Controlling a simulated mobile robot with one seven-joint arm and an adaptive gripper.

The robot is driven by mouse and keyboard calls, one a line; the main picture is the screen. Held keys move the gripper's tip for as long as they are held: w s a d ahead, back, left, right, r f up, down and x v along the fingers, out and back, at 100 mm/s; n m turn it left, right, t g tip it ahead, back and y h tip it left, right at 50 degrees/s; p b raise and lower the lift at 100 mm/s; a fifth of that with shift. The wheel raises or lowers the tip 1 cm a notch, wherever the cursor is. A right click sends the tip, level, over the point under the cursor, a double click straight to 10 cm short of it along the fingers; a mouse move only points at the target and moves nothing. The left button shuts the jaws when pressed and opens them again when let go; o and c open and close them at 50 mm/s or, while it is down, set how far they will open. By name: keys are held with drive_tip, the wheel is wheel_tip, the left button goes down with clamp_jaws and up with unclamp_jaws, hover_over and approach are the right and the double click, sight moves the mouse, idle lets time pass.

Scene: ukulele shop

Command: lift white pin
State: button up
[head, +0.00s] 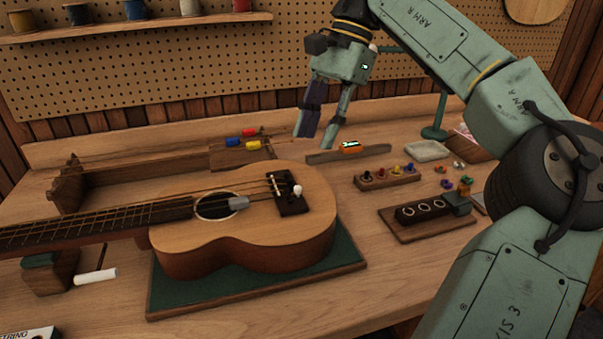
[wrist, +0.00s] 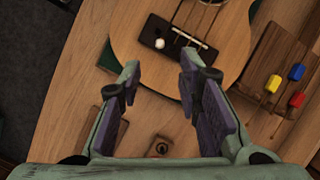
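The ukulele (head: 240,240) lies face up on a green-topped mat (head: 250,295). The white pin (head: 298,190) stands on the dark bridge (head: 289,204) at its right end. In the wrist view the white pin (wrist: 160,43) is a small white knob near the end of the bridge (wrist: 178,37). My gripper (head: 314,139) hangs above the bench, behind the ukulele body and clear of it. In the wrist view my gripper (wrist: 160,72) has its two dark-padded fingers wide apart, with nothing between them. The pin lies ahead of the fingertips, untouched.
A wooden strip with an orange gadget (head: 350,147), a rack of coloured pegs (head: 388,177) and a dark block with rings (head: 420,212) stand on the right. Red, blue and yellow pieces (head: 242,141) sit behind the ukulele. A white cylinder (head: 95,276) lies at the left front.

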sight(298, 187)
drive_tip(key=x, duration=0.9)
drive_tip(key=shift+s+f+b, duration=0.1)
drive_tip(key=shift+f+b, duration=0.1)
drive_tip(key=shift+b, duration=0.15)
clamp_jaws()
idle(0.4)
